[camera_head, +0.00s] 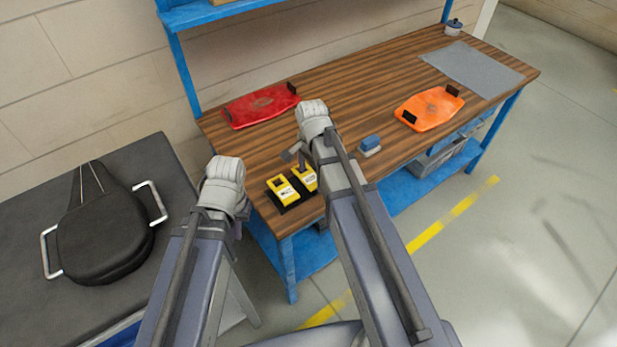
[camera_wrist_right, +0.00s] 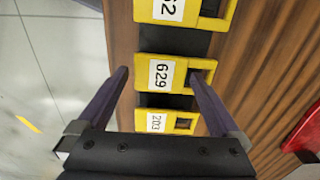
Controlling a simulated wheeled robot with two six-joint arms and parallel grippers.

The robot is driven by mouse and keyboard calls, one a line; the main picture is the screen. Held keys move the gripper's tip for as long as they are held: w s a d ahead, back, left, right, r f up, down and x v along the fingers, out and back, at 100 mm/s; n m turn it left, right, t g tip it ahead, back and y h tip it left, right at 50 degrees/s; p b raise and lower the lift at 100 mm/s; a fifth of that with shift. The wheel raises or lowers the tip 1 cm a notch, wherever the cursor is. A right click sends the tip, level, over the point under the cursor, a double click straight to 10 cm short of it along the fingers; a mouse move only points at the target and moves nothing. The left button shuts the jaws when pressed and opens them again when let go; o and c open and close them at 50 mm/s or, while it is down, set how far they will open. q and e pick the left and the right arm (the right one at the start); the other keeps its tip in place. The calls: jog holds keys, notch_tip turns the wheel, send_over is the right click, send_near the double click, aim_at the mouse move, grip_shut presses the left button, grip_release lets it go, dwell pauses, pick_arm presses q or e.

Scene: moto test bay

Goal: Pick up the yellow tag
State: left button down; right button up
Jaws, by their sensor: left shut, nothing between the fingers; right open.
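Several yellow tags with white number labels lie in a row on a black strip (camera_head: 293,203) on the wooden bench. Two show in the head view, a front-left one (camera_head: 281,190) and one to its right (camera_head: 305,177). In the right wrist view, the middle tag reads 629 (camera_wrist_right: 158,76), the lower reads 203 (camera_wrist_right: 156,124), and the upper is cut off by the frame edge (camera_wrist_right: 170,10). My right gripper (camera_wrist_right: 158,78) is open and empty, its fingers on either side of the 629 tag in that view. My left gripper's fingers are hidden behind its arm.
A red panel (camera_head: 262,106), an orange panel (camera_head: 430,108), a blue block (camera_head: 370,144) and a grey mat (camera_head: 472,68) lie on the bench. A black seat-like part (camera_head: 105,235) lies on the dark table at left. Bare wood lies between the panels.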

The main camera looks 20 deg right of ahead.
aim_at(311, 179)
jog(key=shift+c, duration=0.3)
jog(key=c, duration=1.1)
jog(key=shift+o, duration=0.2)
notch_tip(311, 179, up, 10)
jog(key=p, duration=1)
